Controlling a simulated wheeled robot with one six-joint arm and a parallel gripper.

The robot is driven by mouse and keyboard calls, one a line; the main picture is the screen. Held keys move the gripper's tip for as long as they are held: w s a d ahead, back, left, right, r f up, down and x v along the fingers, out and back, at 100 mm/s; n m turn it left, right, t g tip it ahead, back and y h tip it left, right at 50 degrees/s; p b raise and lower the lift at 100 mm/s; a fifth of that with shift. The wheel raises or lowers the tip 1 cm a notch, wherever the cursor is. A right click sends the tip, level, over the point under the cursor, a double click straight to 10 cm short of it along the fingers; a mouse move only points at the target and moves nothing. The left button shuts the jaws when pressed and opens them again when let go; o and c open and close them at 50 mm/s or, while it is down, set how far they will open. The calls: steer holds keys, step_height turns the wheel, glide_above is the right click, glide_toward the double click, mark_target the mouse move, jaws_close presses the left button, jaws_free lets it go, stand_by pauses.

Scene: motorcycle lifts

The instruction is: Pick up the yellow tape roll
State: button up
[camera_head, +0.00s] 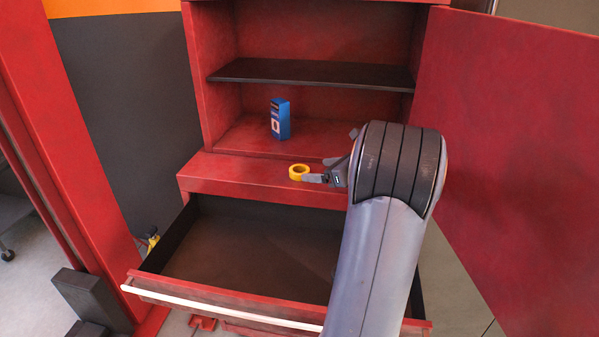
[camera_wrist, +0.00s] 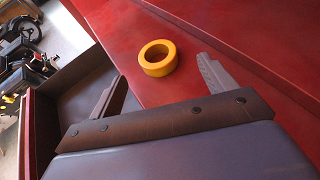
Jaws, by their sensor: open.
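The yellow tape roll (camera_head: 299,172) lies flat on the red cabinet ledge (camera_head: 240,178), near its front edge. In the wrist view the tape roll (camera_wrist: 158,58) sits ahead of and between the two fingers, nearer the right one. My gripper (camera_head: 318,178) reaches in from the right at ledge height, with its fingertip close to the roll. In the wrist view my gripper (camera_wrist: 160,85) is open and empty, its fingers wide apart. Contact with the roll cannot be made out. My arm hides the right end of the ledge.
A blue box (camera_head: 280,118) stands behind the roll in the cabinet, under a dark shelf (camera_head: 310,72). An open, empty drawer (camera_head: 245,245) juts out below the ledge. A red cabinet door (camera_head: 510,130) stands open on the right. The ledge left of the roll is clear.

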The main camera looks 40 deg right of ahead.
mark_target(302, 170)
steer(key=shift+w+a+f, duration=0.1)
steer(key=shift+w+f, duration=0.15)
steer(key=shift+w, duration=0.3)
steer(key=x, duration=0.3)
steer(key=p+x, duration=0.1)
steer(key=x, duration=0.1)
steer(key=shift+a, duration=0.25)
steer(key=shift+c, duration=0.2)
steer(key=c, duration=1)
